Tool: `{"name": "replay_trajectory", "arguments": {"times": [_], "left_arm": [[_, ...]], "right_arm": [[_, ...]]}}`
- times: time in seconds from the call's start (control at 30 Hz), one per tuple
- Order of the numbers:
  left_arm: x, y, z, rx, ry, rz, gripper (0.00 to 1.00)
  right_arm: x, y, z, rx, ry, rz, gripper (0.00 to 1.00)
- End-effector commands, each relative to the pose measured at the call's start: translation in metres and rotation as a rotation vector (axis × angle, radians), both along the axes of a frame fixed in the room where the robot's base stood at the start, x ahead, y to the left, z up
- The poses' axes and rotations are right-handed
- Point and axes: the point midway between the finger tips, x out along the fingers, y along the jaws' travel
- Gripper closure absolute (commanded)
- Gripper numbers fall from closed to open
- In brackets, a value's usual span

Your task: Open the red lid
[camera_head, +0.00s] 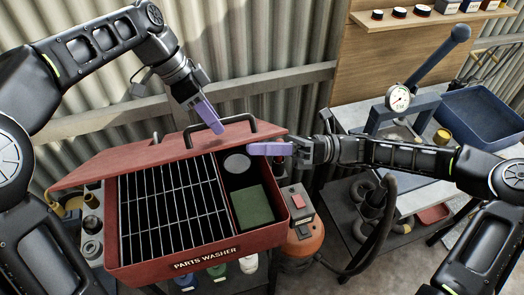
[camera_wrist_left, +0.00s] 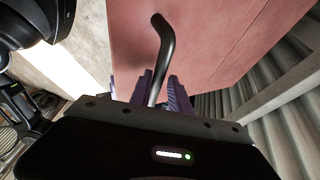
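The red lid (camera_head: 160,156) of the red parts washer (camera_head: 160,262) is tilted up at the back, seen nearly edge-on, and the inside of the box shows. Its black handle (camera_head: 247,119) stands at the lid's middle right. My left gripper (camera_head: 215,127) is at this handle. In the left wrist view the handle (camera_wrist_left: 164,45) runs down between the purple fingers (camera_wrist_left: 160,88), which lie close on both sides of it. My right gripper (camera_head: 250,149) is by the lid's right end, over the box's back right corner. Its fingers overlap in line, and I see nothing between them.
Inside the washer are a wire rack (camera_head: 170,208), a green pad (camera_head: 252,206) and a grey disc (camera_head: 237,164). A corrugated wall (camera_head: 270,45) is behind. At right, a workbench carries a press with a gauge (camera_head: 398,98) and a blue tray (camera_head: 485,115). A black hose (camera_head: 385,235) hangs beside it.

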Motion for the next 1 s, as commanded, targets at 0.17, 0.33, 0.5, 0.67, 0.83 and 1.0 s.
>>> {"name": "replay_trajectory", "arguments": {"times": [0.17, 0.33, 0.5, 0.67, 0.83, 1.0], "left_arm": [[0.000, 0.003, -0.003, 0.006, 0.004, 0.003, 0.69], [-0.001, 0.001, -0.001, 0.003, 0.003, 0.001, 0.64], [-0.002, 0.000, -0.001, 0.001, 0.002, -0.002, 0.64], [-0.007, -0.002, -0.007, 0.001, 0.001, -0.003, 0.64], [-0.022, -0.007, -0.024, 0.000, 0.003, -0.006, 0.64], [-0.043, -0.015, -0.052, 0.001, 0.009, -0.010, 0.64]], "right_arm": [[0.003, -0.001, 0.000, 0.001, 0.000, -0.007, 1.00], [0.002, -0.001, 0.000, 0.001, 0.000, -0.007, 1.00], [0.002, -0.001, 0.000, 0.001, 0.000, -0.006, 1.00], [0.002, -0.001, -0.005, 0.001, 0.000, -0.005, 1.00], [0.002, 0.000, -0.018, 0.001, 0.000, -0.006, 1.00], [0.004, 0.000, -0.035, 0.003, -0.001, -0.009, 1.00]]}}
